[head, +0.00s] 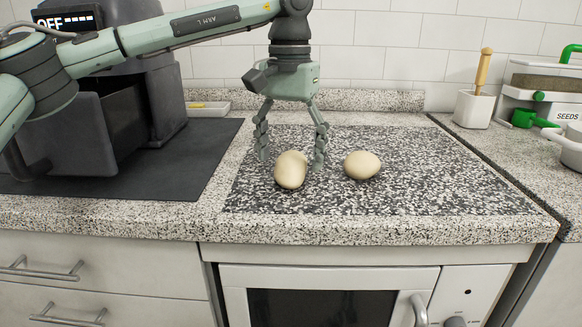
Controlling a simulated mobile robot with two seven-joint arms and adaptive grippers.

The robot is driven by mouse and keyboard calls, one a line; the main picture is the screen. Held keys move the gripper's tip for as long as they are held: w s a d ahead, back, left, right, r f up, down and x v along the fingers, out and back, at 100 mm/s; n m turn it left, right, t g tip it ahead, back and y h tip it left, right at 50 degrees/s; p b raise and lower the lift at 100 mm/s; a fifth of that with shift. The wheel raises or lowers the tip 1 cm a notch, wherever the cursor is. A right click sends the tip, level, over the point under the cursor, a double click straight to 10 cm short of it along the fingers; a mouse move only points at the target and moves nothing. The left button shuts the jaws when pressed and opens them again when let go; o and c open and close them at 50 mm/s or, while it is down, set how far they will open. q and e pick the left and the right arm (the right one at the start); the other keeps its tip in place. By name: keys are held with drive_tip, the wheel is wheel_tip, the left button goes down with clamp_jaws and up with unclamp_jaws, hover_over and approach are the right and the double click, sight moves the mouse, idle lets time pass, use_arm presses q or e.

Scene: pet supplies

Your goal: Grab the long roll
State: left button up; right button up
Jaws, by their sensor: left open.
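Two pale beige rolls lie on the dark speckled panel of the counter. The longer roll (291,170) points toward the front edge. The rounder roll (362,165) lies to its right, a short gap away. My left gripper (291,158) points straight down over the longer roll. Its fingers are spread, one on the left and one on the right of that roll's far end. I cannot tell whether the fingers touch it. My right gripper is not in view.
A dark air-fryer-like machine (90,120) stands on a black mat (190,180) at the left. A white pot with a wooden-handled tool (474,108) and a seeds container (540,100) stand at the right. The speckled panel (440,185) is clear right of the rolls.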

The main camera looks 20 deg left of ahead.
use_arm(q)
drive_tip(key=shift+f, duration=0.85)
drive_tip(key=shift+c, duration=0.4)
drive_tip(key=shift+w, duration=0.1)
drive_tip(key=c, duration=1.2)
drive_tip(key=shift+o, duration=0.2)
drive_tip(key=shift+r, duration=0.1)
